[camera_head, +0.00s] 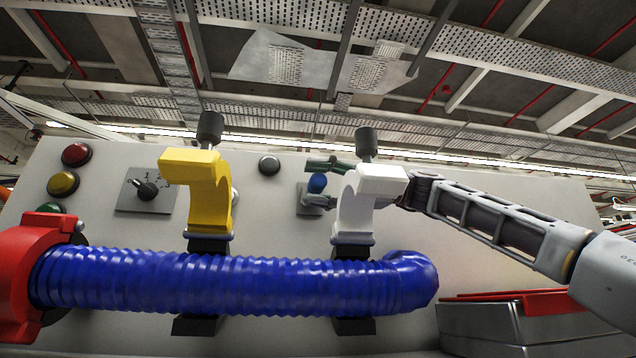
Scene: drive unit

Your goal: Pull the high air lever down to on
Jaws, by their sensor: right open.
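The lever's base is partly hidden. My left gripper is not in view.
The white bracket (358,208) and yellow bracket (209,190), each with a dark cylinder on top, stand before the panel (270,215). A thick blue hose (230,283) crosses below, held in a red clamp (22,270). A rotary switch (146,190) and coloured buttons sit left.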

